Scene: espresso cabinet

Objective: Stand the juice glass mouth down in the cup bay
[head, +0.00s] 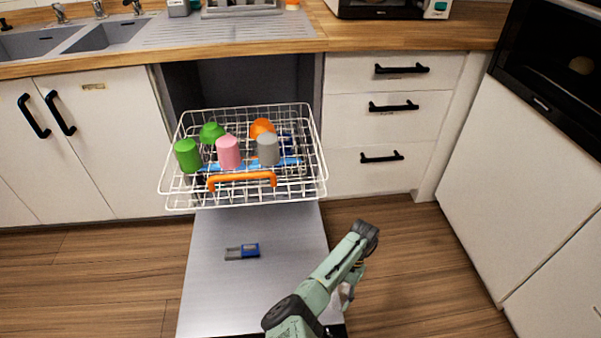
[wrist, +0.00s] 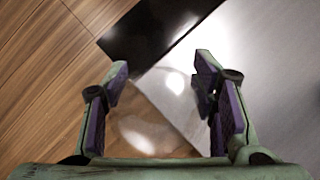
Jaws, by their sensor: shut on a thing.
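My gripper (wrist: 161,78) has its two fingers apart around a clear, see-through thing, which looks like the juice glass (wrist: 142,136). Only its glints and faint outline show, so I cannot tell which way its mouth points. In the head view my gripper hangs low at the right edge of the open dishwasher door, mostly hidden by my arm. The white wire rack (head: 316,180) is pulled out above the door, beyond my gripper. In it stand a green cup (head: 188,156), a pink cup (head: 228,153) and a grey cup (head: 268,149). The cup bay's limits are unclear.
A green bowl (head: 211,132) and an orange bowl (head: 262,127) sit behind the cups. An orange handle (head: 242,181) crosses the rack front. Drawers (head: 390,135) stand right; the floor there is clear.

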